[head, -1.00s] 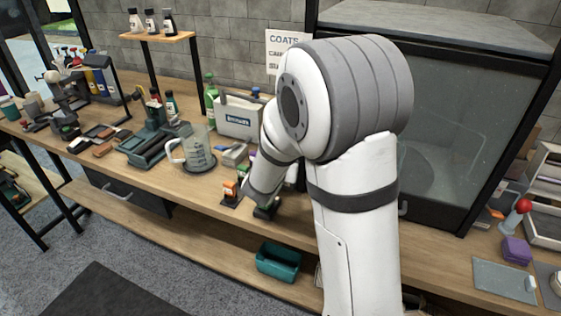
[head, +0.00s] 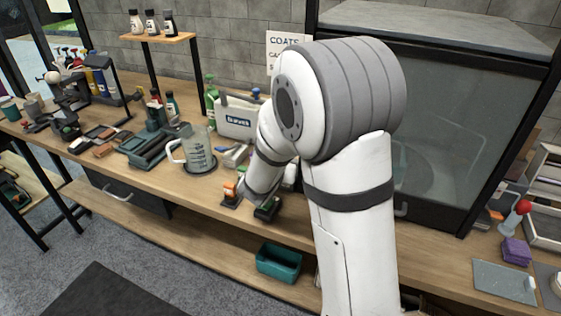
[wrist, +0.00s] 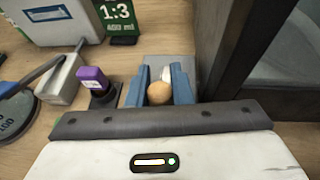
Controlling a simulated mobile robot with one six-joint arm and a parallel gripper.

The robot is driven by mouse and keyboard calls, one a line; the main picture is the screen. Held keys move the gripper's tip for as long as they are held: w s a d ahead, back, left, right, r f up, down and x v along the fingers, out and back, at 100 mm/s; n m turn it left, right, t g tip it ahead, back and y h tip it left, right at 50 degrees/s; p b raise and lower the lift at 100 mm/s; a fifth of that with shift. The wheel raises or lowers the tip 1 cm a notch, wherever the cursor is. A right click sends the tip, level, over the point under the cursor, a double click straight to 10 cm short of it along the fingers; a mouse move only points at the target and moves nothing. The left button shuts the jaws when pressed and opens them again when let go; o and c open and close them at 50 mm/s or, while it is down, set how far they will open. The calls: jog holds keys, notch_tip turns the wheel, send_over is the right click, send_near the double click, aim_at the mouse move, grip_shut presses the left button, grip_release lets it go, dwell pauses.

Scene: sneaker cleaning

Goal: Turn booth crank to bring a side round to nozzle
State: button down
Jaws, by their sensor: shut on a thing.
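In the wrist view my gripper (wrist: 157,90) has its two blue fingers on either side of a round wooden knob (wrist: 160,93), which looks like the crank's handle, and is shut on it. A pale metal part shows just behind the knob. The rest of the crank is hidden. The glass-fronted booth (head: 460,125) stands at the right in the head view, and its dark frame (wrist: 228,50) rises just right of my fingers in the wrist view. In the head view my arm hides the gripper and the knob. No nozzle can be made out.
A purple-capped bottle (wrist: 93,78) in a dark holder stands close left of my fingers. A measuring jug (head: 198,150) stands further left. A teal bin (head: 279,262) sits on the lower shelf.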

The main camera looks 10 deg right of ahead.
jog(key=m+g+h+p, duration=0.2)
jog(key=m, duration=0.1)
jog(key=w+m+g+h, duration=0.1)
jog(key=h, duration=0.1)
jog(key=shift+w+a+r+p, duration=0.1)
jog(key=shift+a+r+p, duration=0.05)
jog(key=shift+a+p, duration=0.25)
jog(key=m+g+h+p, duration=0.1)
jog(key=m+g, duration=0.1)
jog(key=w+m+g+h+p, duration=0.1)
jog(key=m+g, duration=0.1)
jog(key=m, duration=0.1)
jog(key=shift+w+a+g, duration=0.15)
jog(key=shift+g, duration=0.25)
jog(key=m+g+p, duration=0.1)
jog(key=m+g, duration=0.1)
jog(key=w+m+g+h+p, duration=0.1)
jog(key=m+g, duration=0.1)
jog(key=g, duration=0.1)
jog(key=shift+w, duration=0.15)
jog(key=shift+w+d+m+g+y+p, duration=0.15)
jog(key=shift+m+g+y+p, duration=0.1)
jog(key=shift+m+g, duration=0.55)
jog(key=shift+w+d+m+g+y+p, duration=0.1)
jog(key=shift+w+d+m+g+y, duration=0.1)
jog(key=shift+m+g, duration=0.6)
jog(key=shift+w+d+m+g+y+p, duration=0.15)
jog(key=shift+m+g+y+p, duration=0.1)
jog(key=shift+m+g, duration=0.5)
